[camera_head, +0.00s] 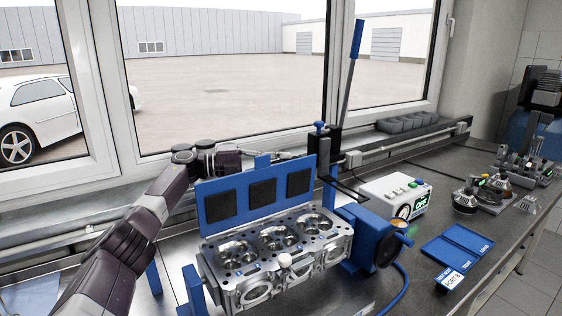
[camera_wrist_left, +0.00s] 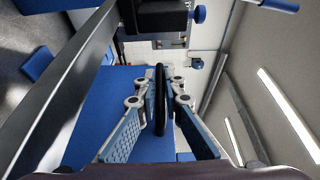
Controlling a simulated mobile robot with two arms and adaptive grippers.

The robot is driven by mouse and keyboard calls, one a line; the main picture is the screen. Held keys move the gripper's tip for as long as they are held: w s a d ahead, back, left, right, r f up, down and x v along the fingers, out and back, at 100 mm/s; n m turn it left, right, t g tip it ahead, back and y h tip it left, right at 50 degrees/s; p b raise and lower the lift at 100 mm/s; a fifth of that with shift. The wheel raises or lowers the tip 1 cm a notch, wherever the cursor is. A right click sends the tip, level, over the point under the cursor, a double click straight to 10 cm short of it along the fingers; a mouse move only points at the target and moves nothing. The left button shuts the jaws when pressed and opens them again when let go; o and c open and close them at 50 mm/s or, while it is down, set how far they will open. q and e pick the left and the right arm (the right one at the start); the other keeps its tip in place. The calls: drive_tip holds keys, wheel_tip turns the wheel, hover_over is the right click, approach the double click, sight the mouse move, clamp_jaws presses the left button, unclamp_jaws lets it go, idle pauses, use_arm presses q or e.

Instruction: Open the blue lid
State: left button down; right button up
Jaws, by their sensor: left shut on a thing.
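The blue lid (camera_head: 255,198) with three black pads stands raised, roughly upright, along the rear edge of the metal cylinder head (camera_head: 275,252) in the head view. The head's round chambers are exposed in front of it. My left gripper (camera_head: 283,156) is behind the lid's top edge, partly hidden by it. In the left wrist view, my left gripper (camera_wrist_left: 163,78) is shut on a thin dark bar (camera_wrist_left: 160,108), beside a broad blue panel (camera_wrist_left: 116,95) that looks like the lid's back. How the bar joins the lid is hidden. My right gripper is not in view.
A press with a tall blue-handled lever (camera_head: 355,45) stands right of the lid. A white control box (camera_head: 395,195) and blue trays (camera_head: 458,245) lie farther right on the bench. A window (camera_head: 220,90) is close behind my left arm.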

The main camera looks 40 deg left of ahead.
use_arm(q)
drive_tip(key=shift+f, duration=0.45)
drive_tip(key=c, duration=2.1)
unclamp_jaws()
drive_tip(key=shift+o, duration=0.3)
drive_tip(key=shift+a, duration=0.15)
drive_tip(key=shift+r, duration=0.1)
drive_tip(key=shift+s, duration=0.1)
drive_tip(key=v, duration=1.2)
drive_tip(key=shift+r, duration=0.15)
